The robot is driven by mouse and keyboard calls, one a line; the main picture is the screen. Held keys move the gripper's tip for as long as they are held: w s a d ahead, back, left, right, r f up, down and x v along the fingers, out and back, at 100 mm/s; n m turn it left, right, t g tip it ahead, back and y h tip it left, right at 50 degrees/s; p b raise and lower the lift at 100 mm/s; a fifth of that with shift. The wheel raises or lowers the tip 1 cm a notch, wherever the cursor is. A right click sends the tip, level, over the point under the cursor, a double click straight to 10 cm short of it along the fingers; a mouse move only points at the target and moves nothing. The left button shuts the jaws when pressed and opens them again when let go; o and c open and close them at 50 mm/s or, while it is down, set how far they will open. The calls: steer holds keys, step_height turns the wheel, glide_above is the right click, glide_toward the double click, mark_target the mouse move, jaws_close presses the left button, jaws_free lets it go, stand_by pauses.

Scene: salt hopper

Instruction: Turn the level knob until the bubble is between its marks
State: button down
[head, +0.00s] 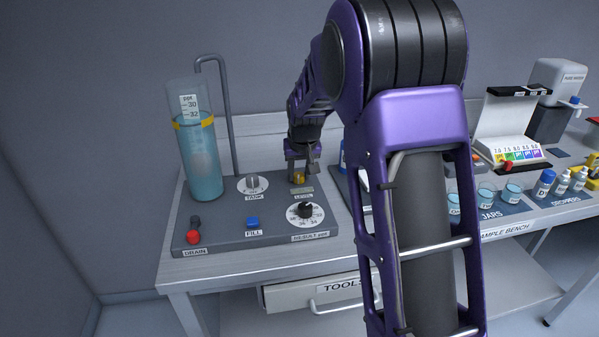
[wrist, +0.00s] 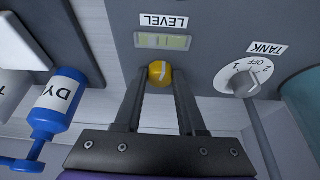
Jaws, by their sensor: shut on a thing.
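The yellow level knob (wrist: 159,72) has a pale line across its face and sits on the grey panel beside the level vial (wrist: 163,41). The vial is a small greenish window with fine marks, next to the LEVEL label. Where its bubble lies against the marks is too small to tell. My gripper (wrist: 160,80) is shut on the knob, one finger on each side. In the head view my gripper (head: 301,168) comes down on the knob (head: 299,178) from behind, and the vial (head: 302,190) lies just in front.
The TANK dial (head: 253,184) stands left of the knob, and the black RESULT dial (head: 305,211) in front. The blue FILL button (head: 253,221), red DRAIN button (head: 194,237) and water cylinder (head: 200,160) are further left. A blue DYE bottle (wrist: 57,102) stands beside the panel.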

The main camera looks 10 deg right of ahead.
steer(key=c, duration=0.5)
jaws_free()
steer(key=shift+r, duration=0.1)
steer(key=p+v, duration=0.1)
steer(key=v, duration=1.6)
steer(key=shift+s+p, duration=0.2)
steer(key=shift+p, duration=0.2)
